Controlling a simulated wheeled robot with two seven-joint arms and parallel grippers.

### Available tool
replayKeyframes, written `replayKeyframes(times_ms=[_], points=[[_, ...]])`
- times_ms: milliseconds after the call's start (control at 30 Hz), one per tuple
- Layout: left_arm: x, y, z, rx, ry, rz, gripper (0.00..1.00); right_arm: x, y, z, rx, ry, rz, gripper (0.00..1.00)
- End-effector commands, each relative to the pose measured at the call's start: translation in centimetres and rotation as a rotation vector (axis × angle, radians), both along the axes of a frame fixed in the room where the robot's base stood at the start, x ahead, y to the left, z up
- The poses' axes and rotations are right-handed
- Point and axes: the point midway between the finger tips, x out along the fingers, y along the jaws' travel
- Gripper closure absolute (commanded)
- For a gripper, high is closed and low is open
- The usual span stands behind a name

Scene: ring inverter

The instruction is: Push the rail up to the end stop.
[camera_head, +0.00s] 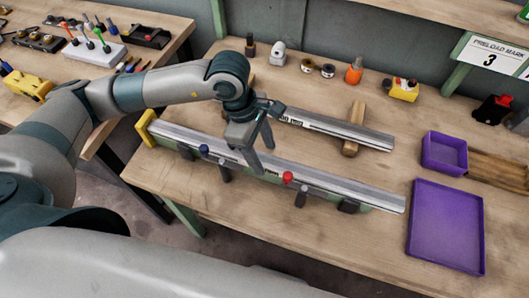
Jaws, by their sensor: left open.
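A yellow end stop (145,127) stands at the fixture's left end. The rail's left end is close to it; I cannot tell whether they touch. A second silver rail (345,131) lies behind, across a wooden block (354,137); its left part is hidden by my gripper. My left gripper (262,158) is open, fingers down, at the middle of the front rail. My right gripper is out of view.
A purple tray (447,252) and a purple bin (444,152) are at the right. Small bottles and an orange container (354,71) stand along the back. Black clamps (301,197) line the fixture's front. Bare wood lies in front of the fixture.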

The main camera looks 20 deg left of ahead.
Motion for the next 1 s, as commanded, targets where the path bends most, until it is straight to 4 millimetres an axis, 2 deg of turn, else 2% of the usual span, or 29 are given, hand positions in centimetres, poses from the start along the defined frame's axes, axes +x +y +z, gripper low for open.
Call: replayKeyframes(times_ms=[200, 533, 567, 767, 800, 1000], points=[[-0.1, -0.4, -1.5, 0.000, 0.001, 0.001, 0.47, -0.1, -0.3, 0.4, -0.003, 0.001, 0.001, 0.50], [-0.1, -0.4, -1.7, 0.001, 0.000, 0.000, 0.47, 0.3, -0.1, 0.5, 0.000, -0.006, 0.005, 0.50], [-0.1, -0.4, -1.7, 0.001, 0.000, 0.000, 0.49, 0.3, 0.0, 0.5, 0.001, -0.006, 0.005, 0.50], [-0.1, -0.4, -1.7, 0.001, 0.000, 0.000, 0.97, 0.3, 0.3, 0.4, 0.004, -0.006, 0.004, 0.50], [-0.1, -0.4, -1.7, 0.001, 0.000, 0.000, 1.00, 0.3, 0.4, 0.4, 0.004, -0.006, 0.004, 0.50], [-0.1, -0.4, -1.7, 0.001, 0.000, 0.000, 1.00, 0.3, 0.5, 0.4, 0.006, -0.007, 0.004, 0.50]])
